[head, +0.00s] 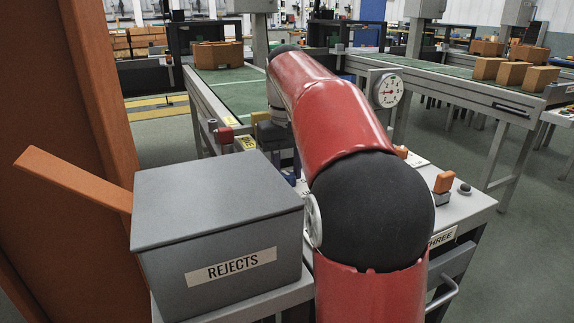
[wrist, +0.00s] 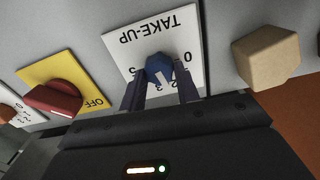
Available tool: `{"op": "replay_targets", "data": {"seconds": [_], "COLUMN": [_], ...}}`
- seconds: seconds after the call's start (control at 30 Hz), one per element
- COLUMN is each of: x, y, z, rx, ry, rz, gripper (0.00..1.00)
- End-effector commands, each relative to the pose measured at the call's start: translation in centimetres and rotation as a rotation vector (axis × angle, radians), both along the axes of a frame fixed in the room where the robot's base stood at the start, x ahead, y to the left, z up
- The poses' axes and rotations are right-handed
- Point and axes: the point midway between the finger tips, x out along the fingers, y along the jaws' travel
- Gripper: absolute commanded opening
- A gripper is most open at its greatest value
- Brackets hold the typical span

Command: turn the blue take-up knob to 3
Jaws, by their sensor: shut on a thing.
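The blue take-up knob (wrist: 159,67) stands on a white plate (wrist: 120,50) marked TAKE-UP, which appears upside down in the wrist view. My gripper (wrist: 160,76) has one dark finger on each side of the knob and is shut on it. Numbers ring the knob, with 0 to its right, 2 and 3 below it and 5 to its left. A pale mark shows on the knob's lower side, toward the 2 and 3; its exact reading is too small to tell.
A red knob (wrist: 55,98) on a yellow plate marked OFF sits left of the blue knob. A tan block-shaped thing (wrist: 265,57) is close on its right. A grey REJECTS box (head: 215,215) stands at the front left, and a dial gauge (head: 388,91) behind my arm.

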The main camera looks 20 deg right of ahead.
Motion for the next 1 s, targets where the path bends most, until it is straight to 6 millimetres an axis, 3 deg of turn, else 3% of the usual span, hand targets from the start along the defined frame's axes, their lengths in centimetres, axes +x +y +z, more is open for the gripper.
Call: {"op": "replay_targets", "data": {"seconds": [0.6,1.0], "x": [-0.01,-0.02], "y": [-0.19,-0.23], "z": [0.06,0.08], "rx": [0.000,0.000], "ry": [-0.002,-0.004], "rz": [-0.421,-0.512], "gripper": [0.09,0.09]}}
